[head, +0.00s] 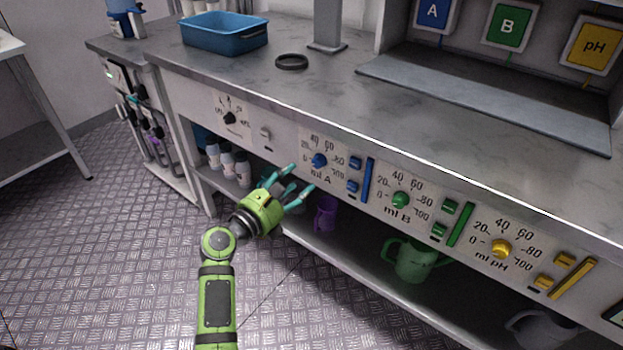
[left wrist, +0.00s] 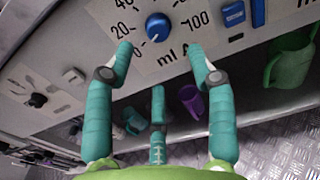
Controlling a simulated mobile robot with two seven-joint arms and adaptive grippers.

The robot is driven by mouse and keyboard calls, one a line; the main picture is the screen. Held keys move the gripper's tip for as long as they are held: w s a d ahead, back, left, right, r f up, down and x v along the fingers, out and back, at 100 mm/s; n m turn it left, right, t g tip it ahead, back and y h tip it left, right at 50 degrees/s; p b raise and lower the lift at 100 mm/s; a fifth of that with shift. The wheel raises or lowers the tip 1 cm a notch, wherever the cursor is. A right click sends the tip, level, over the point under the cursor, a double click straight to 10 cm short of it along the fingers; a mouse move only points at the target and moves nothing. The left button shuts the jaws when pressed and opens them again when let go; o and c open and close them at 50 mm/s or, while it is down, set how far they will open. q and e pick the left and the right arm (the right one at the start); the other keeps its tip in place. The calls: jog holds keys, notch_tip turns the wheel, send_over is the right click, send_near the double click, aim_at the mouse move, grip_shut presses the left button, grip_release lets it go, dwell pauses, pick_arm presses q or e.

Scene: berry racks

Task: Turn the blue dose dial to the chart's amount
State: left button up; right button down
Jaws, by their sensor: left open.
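The blue dose dial (head: 319,160) is on the front panel of the bench, above the label "ml A", with a number scale around it. In the left wrist view the dial (left wrist: 158,27) shows a pale mark at its lower left, towards the 0. My left gripper (head: 299,179) is open and empty, in front of and a little below the dial. In the left wrist view its teal fingertips (left wrist: 162,54) are spread to either side below the dial, apart from it. I cannot make out a dose chart. My right gripper is not in view.
Blue buttons (head: 354,163) and a blue strip (head: 368,180) are right of the dial. A green dial (head: 400,200) and a yellow dial (head: 501,249) follow further right. A purple cup (head: 326,213) and a green jug (head: 411,260) stand on the shelf below.

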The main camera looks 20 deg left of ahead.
aim_at(316, 163)
pick_arm(q)
jog(key=shift+r+b+x, duration=0.2)
jog(key=shift+x, duration=0.95)
jog(key=shift+r+b+x, duration=0.15)
jog(key=shift+b+x, duration=0.05)
jog(key=shift+x, duration=0.95)
jog(key=shift+r+b+x, duration=0.2)
jog(key=shift+x, duration=0.95)
jog(key=shift+d, duration=0.1)
jog(key=c, duration=1.1)
